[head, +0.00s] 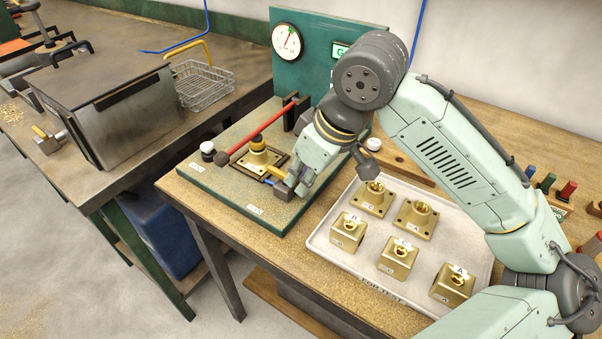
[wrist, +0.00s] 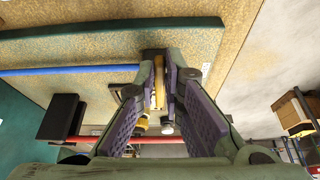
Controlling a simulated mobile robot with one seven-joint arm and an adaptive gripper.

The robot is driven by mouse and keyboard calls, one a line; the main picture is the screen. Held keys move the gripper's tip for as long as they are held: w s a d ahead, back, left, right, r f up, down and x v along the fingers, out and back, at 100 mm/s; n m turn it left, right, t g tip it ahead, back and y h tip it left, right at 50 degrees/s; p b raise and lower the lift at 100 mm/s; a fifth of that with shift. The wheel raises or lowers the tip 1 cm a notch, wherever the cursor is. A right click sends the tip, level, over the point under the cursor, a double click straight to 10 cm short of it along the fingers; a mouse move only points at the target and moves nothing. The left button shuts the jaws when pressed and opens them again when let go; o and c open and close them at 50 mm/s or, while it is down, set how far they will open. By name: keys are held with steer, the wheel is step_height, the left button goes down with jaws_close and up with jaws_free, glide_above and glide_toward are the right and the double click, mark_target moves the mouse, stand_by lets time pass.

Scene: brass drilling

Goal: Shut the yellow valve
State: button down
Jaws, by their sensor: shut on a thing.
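The green test fixture (head: 215,185) stands on the near bench, with a brass part (head: 258,160) clamped on it. My gripper (head: 284,188) reaches down at the fixture's right side, beside the brass part. In the wrist view my gripper (wrist: 160,88) is shut on a narrow yellow piece (wrist: 161,97), which I take to be the yellow valve's handle. A short yellow bit (head: 277,172) also shows beside the fingers in the head view. The valve's body is mostly hidden by my fingers, and I cannot tell how far the handle is turned.
A red lever (head: 262,131) slants above the brass part. A blue bar (wrist: 70,70) runs near my fingers. A white tray (head: 325,238) with several brass parts lies right of the fixture. The gauge panel (head: 312,30) stands behind.

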steer(key=shift+w+d+n, duration=0.1)
steer(key=shift+n, duration=0.2)
steer(key=c, duration=1.7)
jaws_free()
steer(key=v, duration=1.2)
steer(key=shift+d, duration=0.15)
steer(key=shift+w, duration=0.1)
